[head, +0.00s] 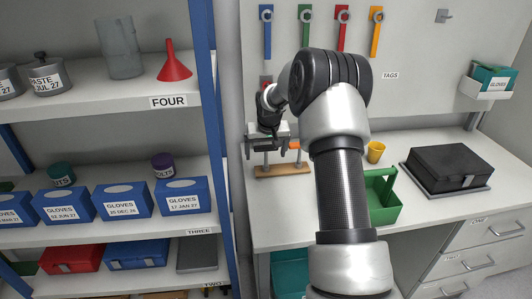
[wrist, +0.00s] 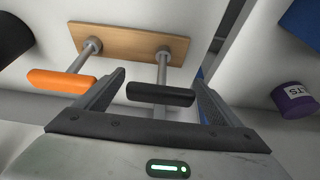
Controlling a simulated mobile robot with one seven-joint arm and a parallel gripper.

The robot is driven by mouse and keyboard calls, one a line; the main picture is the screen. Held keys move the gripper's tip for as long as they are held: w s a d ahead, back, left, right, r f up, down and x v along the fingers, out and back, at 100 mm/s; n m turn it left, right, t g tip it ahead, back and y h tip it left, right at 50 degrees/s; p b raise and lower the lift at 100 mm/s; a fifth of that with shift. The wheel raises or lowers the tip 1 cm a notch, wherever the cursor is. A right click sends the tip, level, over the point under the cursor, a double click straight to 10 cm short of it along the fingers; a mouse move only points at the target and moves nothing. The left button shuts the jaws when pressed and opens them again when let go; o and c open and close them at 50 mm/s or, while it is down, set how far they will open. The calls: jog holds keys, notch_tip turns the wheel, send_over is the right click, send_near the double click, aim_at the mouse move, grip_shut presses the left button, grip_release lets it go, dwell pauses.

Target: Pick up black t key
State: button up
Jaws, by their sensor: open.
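The black T key (wrist: 160,94) stands on a wooden board (wrist: 130,42), its dark bar handle on a grey shaft. My gripper (wrist: 157,80) is open, with one finger on each side of the black handle in the wrist view. I cannot tell whether they touch. An orange T key (wrist: 62,83) stands beside it, just outside the left finger. In the head view my gripper (head: 268,150) is over the board (head: 283,170) and hides the black handle. The orange handle (head: 294,144) shows to its right.
A shelf with a blue post (head: 207,110) stands close on the left, holding glove boxes (head: 184,200) and a purple jar (head: 163,166). On the bench are a yellow cup (head: 375,151), a green caddy (head: 386,214) and a black case (head: 450,167). Wrenches (head: 304,28) hang on the wall behind.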

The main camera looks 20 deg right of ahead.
jog(key=shift+w+f, duration=0.25)
jog(key=shift+f, duration=0.3)
jog(key=c, duration=1.4)
jog(key=shift+o, duration=0.2)
jog(key=shift+r, duration=0.15)
notch_tip(320, 180, up, 10)
jog(key=shift+p, duration=0.3)
jog(key=shift+r+p, duration=1.55)
jog(key=shift+r, duration=0.35)
